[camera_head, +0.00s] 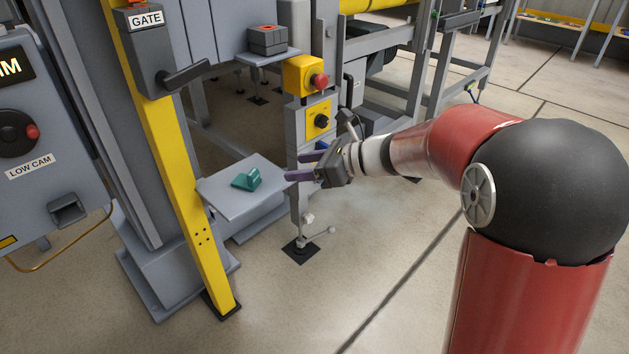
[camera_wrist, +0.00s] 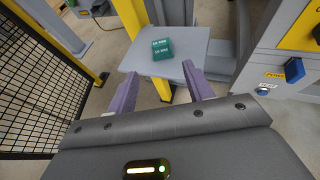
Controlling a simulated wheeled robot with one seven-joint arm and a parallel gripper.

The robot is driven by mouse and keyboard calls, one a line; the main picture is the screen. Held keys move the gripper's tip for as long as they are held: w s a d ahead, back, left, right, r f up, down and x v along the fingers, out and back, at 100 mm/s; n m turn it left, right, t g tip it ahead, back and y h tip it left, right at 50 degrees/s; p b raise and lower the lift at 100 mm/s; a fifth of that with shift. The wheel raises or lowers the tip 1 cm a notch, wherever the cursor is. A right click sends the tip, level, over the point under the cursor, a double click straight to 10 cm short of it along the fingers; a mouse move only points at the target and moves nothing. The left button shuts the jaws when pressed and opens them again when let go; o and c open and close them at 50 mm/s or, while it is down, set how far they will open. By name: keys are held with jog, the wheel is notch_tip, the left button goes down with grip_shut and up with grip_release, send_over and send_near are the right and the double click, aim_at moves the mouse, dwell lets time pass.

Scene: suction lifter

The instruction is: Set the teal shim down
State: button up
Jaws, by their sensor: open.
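The teal shim (camera_head: 247,180) rests on a small grey shelf (camera_head: 225,206) beside the yellow post. It also shows in the wrist view (camera_wrist: 163,49), on the same shelf (camera_wrist: 150,72), with small white lettering on its faces. My gripper (camera_head: 297,166) is open and empty, to the right of the shelf in the head view and apart from the shim. In the wrist view its two purple fingers (camera_wrist: 158,93) are spread wide, with the shim beyond their tips.
A yellow post (camera_head: 180,160) stands left of the shelf, with a GATE lever box (camera_head: 146,50) on it. Yellow control boxes (camera_head: 305,76) with a red button sit above my gripper. A black mesh fence (camera_wrist: 40,85) is at left in the wrist view. Floor at the front is clear.

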jog(key=w+d+r+m+t+h, duration=0.3)
jog(key=d+r+m+t+h, duration=0.3)
jog(key=d+r+m+t, duration=0.7)
jog(key=s+d+f+m+g+h, duration=0.3)
jog(key=s+d+m+h, duration=0.35)
jog(key=m, duration=0.95)
jog(key=s+d+f+m+g, duration=0.1)
jog(key=s+f+m+g, duration=0.3)
jog(key=s+m, duration=0.6)
jog(key=s+d+f+m+g, duration=0.1)
jog(key=s+f+m+g, duration=0.3)
jog(key=s+m, duration=0.7)
jog(key=shift+s+f+p, duration=0.45)
jog(key=shift+s+f, duration=0.4)
jog(key=shift+f, duration=0.05)
